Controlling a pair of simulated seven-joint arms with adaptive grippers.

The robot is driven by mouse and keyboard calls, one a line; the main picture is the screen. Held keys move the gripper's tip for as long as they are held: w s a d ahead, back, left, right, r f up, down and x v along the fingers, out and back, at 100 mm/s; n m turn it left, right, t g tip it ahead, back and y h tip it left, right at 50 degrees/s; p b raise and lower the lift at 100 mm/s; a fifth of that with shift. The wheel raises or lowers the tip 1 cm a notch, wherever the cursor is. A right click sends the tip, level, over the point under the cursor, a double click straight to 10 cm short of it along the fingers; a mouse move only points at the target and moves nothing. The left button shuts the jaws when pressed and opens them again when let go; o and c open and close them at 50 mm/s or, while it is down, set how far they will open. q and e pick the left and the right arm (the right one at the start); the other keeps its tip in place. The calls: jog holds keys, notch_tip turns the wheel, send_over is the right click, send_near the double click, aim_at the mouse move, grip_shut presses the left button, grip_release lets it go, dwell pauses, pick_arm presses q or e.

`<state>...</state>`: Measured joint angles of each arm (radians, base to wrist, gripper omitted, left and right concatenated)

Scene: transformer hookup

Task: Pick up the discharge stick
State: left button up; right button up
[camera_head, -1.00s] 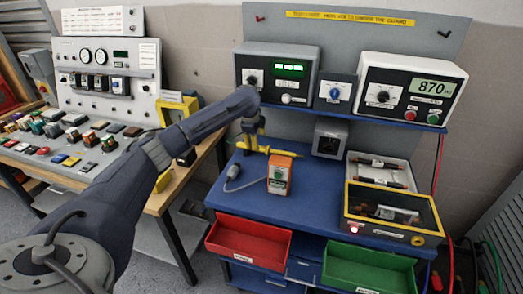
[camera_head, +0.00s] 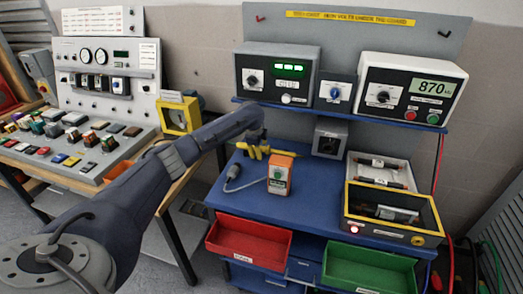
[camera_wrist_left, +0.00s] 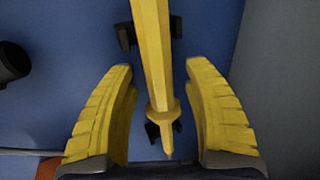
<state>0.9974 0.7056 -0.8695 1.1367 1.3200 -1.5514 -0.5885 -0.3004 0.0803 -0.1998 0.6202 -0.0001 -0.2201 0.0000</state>
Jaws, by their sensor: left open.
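The yellow discharge stick (camera_wrist_left: 152,50) lies above the blue bench on black supports (camera_wrist_left: 125,37) in the left wrist view. It has a collar and a narrow tip pointing down the picture. My left gripper (camera_wrist_left: 159,68) is open, with one yellow finger on each side of the stick. Gaps show between the stick and both fingers. In the head view my left gripper (camera_head: 257,152) is low over the back of the bench, left of the orange-topped box. A short part of the stick (camera_head: 287,153) shows beside it; the rest is hidden. My right gripper is not in view.
The orange-topped box (camera_head: 280,174) stands just in front of the stick. A grey corded plug (camera_head: 232,184) lies to its left. A grey box (camera_head: 329,138) stands behind right. A yellow-rimmed case (camera_head: 348,210) is at the right. The front middle of the bench is clear.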

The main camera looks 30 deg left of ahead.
pick_arm(q)
grip_shut()
dwell(0.4)
jog(key=shift+r, duration=0.15)
